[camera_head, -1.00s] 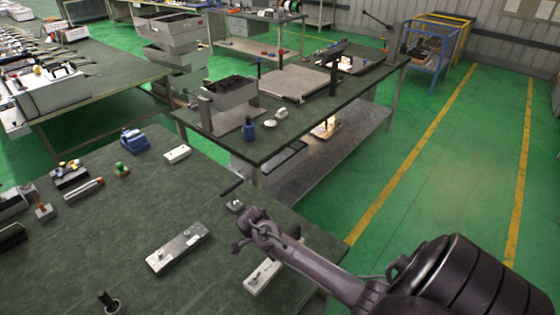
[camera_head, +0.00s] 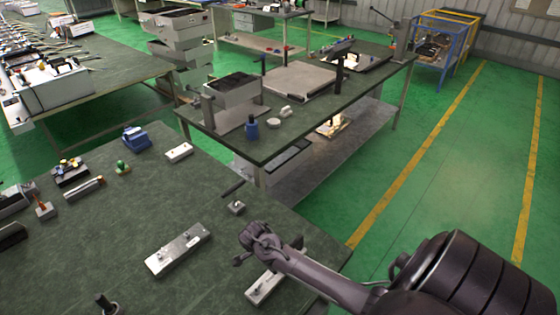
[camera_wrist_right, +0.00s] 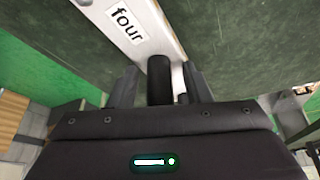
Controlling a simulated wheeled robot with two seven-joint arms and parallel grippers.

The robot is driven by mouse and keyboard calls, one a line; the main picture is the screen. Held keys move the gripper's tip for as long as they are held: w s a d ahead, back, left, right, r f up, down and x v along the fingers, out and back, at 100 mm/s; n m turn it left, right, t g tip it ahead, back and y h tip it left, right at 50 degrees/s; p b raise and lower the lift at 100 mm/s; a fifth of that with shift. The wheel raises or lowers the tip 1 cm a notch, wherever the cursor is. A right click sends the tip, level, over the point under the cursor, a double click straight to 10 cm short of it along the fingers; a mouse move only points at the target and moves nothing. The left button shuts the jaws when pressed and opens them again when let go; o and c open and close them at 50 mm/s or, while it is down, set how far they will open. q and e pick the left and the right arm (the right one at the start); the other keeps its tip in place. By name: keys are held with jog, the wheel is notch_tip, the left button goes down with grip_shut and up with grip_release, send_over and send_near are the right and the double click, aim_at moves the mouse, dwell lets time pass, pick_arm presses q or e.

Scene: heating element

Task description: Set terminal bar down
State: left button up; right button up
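A pale bar (camera_head: 262,288) is near the right edge of the near table in the head view, partly hidden by my right arm. In the right wrist view a white bar labelled "four" (camera_wrist_right: 150,20) shows, with a dark upright knob (camera_wrist_right: 159,78) in front of it. My right gripper (camera_wrist_right: 160,88) has a finger on each side of the knob, with narrow gaps visible; it looks open around it. My left gripper is not in view.
A similar grey bar (camera_head: 178,249) lies to the left on the near table (camera_head: 120,230). A small knobbed block (camera_head: 236,207) stands beyond my right arm. A white block (camera_head: 179,152), a blue item (camera_head: 135,139) and other parts sit farther back. The table middle is mostly clear.

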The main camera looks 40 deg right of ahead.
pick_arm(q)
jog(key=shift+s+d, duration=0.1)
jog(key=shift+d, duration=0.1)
pick_arm(e)
jog(key=shift+s, duration=0.1)
jog(key=shift+r, duration=0.2)
jog(key=shift+a+r, duration=0.15)
jog(key=shift+r, duration=0.1)
pick_arm(q)
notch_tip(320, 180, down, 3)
jog(key=b, duration=0.2)
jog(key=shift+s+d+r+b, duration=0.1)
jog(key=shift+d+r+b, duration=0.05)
jog(key=shift+b, duration=0.15)
pick_arm(e)
jog(key=v, duration=1.1)
jog(key=shift+r, duration=0.3)
jog(key=shift+f, duration=0.1)
